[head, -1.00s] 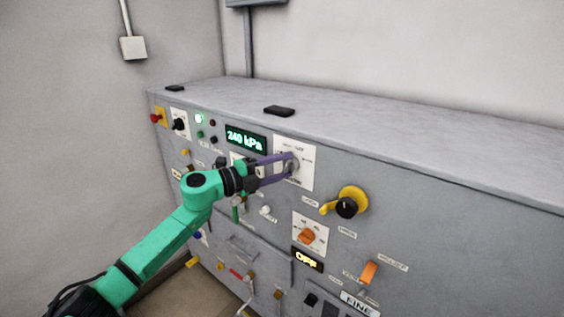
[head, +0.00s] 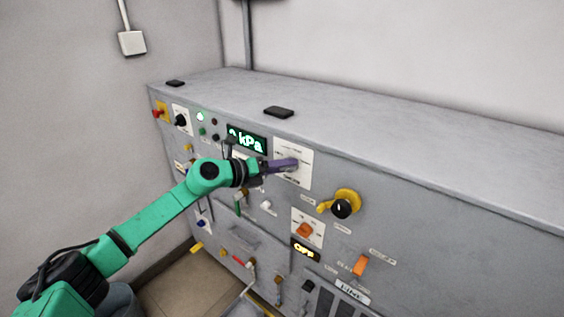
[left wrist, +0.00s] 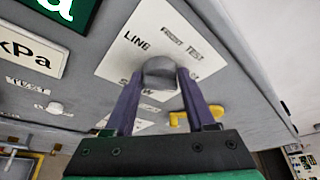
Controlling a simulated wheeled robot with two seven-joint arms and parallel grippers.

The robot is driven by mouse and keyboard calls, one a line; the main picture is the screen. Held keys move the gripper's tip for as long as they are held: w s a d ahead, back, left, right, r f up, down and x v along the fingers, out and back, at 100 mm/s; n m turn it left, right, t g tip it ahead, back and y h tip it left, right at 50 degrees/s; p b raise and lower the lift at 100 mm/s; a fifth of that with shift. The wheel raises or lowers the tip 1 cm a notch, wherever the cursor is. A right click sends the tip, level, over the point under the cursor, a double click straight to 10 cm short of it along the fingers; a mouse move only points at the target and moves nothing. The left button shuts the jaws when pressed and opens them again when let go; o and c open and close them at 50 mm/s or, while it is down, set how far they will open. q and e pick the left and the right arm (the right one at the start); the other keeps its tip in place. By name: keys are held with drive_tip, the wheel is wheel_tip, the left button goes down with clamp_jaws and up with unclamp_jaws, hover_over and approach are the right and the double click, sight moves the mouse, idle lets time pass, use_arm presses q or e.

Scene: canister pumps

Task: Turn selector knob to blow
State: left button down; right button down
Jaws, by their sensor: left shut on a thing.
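The selector knob (left wrist: 160,72) is a grey knob on a white label plate (head: 304,157) of the grey panel. My left gripper (head: 291,165) has its purple fingers shut on the knob, one on each side in the left wrist view. In that view the plate shows "LINE" and "TEST" beyond the knob; the lettering nearer the gripper is partly hidden. In the head view the fingers cover most of the knob, so I cannot read its pointing there. My right gripper is out of view.
A green-lit kPa display (head: 249,140) sits left of the plate, partly covered by my arm. A yellow-and-black knob (head: 342,206) and an orange knob (head: 305,230) are lower right. A black block (head: 279,112) lies on the cabinet top.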

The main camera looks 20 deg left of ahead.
use_arm(q)
drive_tip(key=shift+f, duration=0.1)
idle(0.4)
drive_tip(key=shift+c, duration=1.4)
unclamp_jaws()
drive_tip(key=b+v, duration=1.3)
drive_tip(key=v, duration=0.1)
drive_tip(key=shift+s+r, duration=0.2)
drive_tip(key=shift+a, duration=0.1)
